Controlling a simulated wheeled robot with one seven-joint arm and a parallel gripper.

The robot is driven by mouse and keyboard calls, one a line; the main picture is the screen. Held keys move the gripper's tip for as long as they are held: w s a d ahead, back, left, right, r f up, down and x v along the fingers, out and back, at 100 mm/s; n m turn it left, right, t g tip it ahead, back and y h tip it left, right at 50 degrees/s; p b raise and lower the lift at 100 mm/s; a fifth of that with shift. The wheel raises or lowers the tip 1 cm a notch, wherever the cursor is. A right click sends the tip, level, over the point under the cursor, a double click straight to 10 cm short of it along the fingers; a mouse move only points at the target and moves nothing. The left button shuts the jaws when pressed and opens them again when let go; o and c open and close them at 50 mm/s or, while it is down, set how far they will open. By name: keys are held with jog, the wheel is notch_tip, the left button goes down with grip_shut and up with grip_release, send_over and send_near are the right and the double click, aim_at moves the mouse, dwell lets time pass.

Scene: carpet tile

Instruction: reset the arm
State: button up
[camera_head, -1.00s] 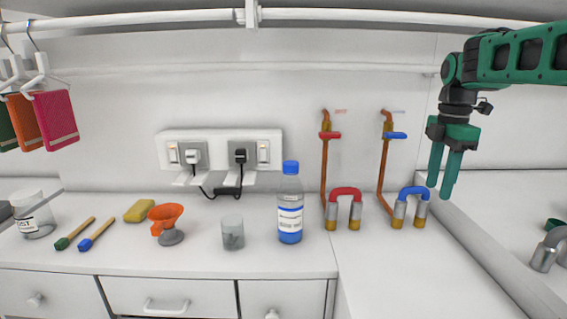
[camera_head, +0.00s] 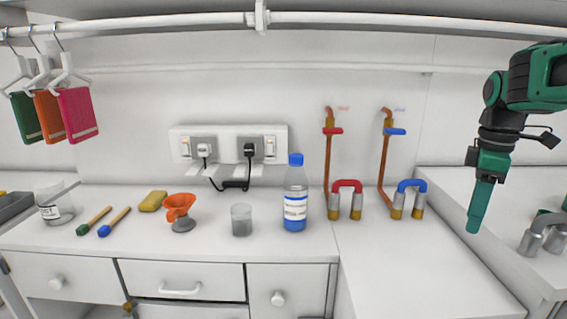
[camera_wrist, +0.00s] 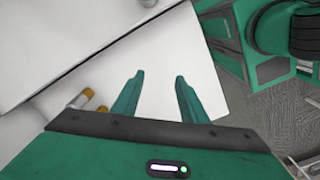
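My gripper (camera_head: 478,205) hangs at the right of the head view, fingers pointing down, in the air above the right-hand counter. In the head view its fingers overlap each other. In the wrist view my gripper (camera_wrist: 158,88) has its two green fingers apart with nothing between them, and white counter shows beyond. It is clear of the objects on the counter.
The counter (camera_head: 395,265) below is mostly bare.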

jog(key=s+f+m, duration=0.6)
jog(key=s+m, duration=0.2)
jog(key=s, duration=0.3)
jog(key=s+f+m, duration=0.6)
jog(key=s+m, duration=0.3)
jog(key=s, duration=0.3)
jog(key=shift+f, duration=0.35)
jog(key=shift+w+f, duration=0.25)
jog(key=shift+w, duration=0.4)
